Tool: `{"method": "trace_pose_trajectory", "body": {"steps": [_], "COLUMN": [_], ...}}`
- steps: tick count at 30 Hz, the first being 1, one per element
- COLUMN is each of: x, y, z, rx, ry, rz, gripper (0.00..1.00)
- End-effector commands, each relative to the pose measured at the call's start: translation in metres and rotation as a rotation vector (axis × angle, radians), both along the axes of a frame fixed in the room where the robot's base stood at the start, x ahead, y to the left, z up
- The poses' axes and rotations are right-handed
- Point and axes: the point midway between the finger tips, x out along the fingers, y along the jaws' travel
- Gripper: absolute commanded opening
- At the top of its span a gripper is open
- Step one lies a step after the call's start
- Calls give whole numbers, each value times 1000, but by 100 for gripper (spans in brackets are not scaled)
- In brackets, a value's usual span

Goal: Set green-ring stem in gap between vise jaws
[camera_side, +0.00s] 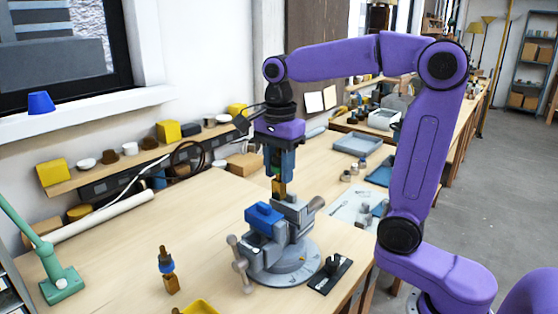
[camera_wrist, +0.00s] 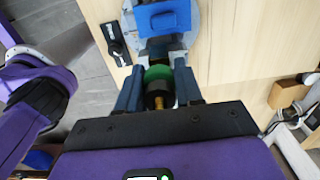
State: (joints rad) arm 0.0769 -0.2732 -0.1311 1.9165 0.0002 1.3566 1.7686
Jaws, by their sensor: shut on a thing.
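My gripper (camera_wrist: 158,97) is shut on the green-ring stem (camera_wrist: 157,73), seen end-on between the two fingers in the wrist view. In the side view, the stem's brass lower part (camera_side: 279,188) hangs below my gripper (camera_side: 279,165), over the vise (camera_side: 283,217). The vise is grey with a blue block (camera_side: 263,216) on top and a round base on the bench. The stem looks upright, near the jaws; whether its lower end is in the gap I cannot tell. The vise also shows in the wrist view (camera_wrist: 192,14), just beyond the fingers.
A blue-ring stem (camera_side: 167,267) stands on the bench, left of the vise. A black holder (camera_side: 331,274) lies right of the vise. A yellow tray (camera_side: 200,307) is at the front edge. A green lamp arm (camera_side: 48,262) stands far left. The bench's left middle is clear.

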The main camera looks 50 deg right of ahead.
Motion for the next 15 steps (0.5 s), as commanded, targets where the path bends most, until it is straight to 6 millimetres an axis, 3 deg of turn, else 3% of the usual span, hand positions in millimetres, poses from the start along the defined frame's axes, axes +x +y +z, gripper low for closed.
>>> {"method": "trace_pose_trajectory", "body": {"steps": [15], "x": [0], "y": [0], "z": [-26], "rx": [0], "ry": [-1], "rz": [0], "gripper": [0]}}
